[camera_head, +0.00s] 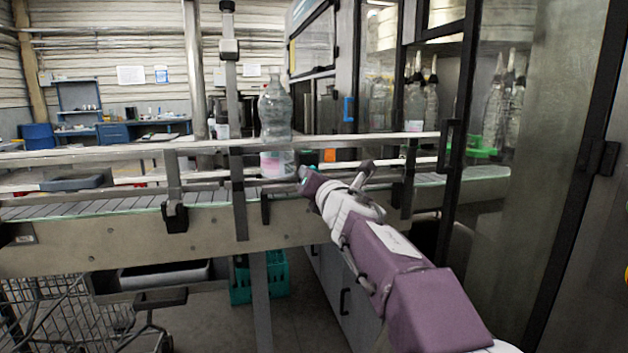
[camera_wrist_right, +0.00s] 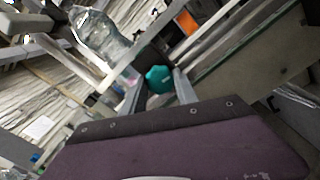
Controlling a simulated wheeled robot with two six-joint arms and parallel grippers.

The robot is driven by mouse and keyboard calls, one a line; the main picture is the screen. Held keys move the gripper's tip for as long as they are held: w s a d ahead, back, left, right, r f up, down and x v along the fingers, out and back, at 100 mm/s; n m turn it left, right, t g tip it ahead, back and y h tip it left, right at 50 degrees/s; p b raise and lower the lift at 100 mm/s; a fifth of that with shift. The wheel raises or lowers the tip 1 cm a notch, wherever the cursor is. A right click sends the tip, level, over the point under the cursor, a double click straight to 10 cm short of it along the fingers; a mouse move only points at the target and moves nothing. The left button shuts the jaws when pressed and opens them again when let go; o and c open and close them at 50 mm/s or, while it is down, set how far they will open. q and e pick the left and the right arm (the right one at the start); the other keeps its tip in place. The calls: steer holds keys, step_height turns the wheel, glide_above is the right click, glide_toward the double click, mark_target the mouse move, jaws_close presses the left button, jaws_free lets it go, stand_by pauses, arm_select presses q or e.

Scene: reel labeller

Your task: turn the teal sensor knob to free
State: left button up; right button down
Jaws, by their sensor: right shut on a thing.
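The teal sensor knob (camera_wrist_right: 158,79) shows between the two fingers of my right gripper (camera_wrist_right: 157,88) in the right wrist view. The fingers are shut on it, one on each side. In the head view my right gripper (camera_head: 308,180) reaches the conveyor's front rail, just right of the clear bottle. Only a speck of teal shows at its tip there. The knob's pointer and any markings around it cannot be made out. My left gripper is not in view.
A clear bottle (camera_head: 275,120) stands on the conveyor (camera_head: 105,207) behind the rails; it also shows in the right wrist view (camera_wrist_right: 98,38). A glass-doored machine with bottles (camera_head: 415,100) stands at the right. A teal crate (camera_head: 262,280) and a wire cart (camera_head: 60,315) are below.

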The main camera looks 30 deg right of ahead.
steer(key=shift+n, duration=0.7)
steer(key=c, duration=0.9)
jaws_free()
steer(key=shift+c, duration=0.2)
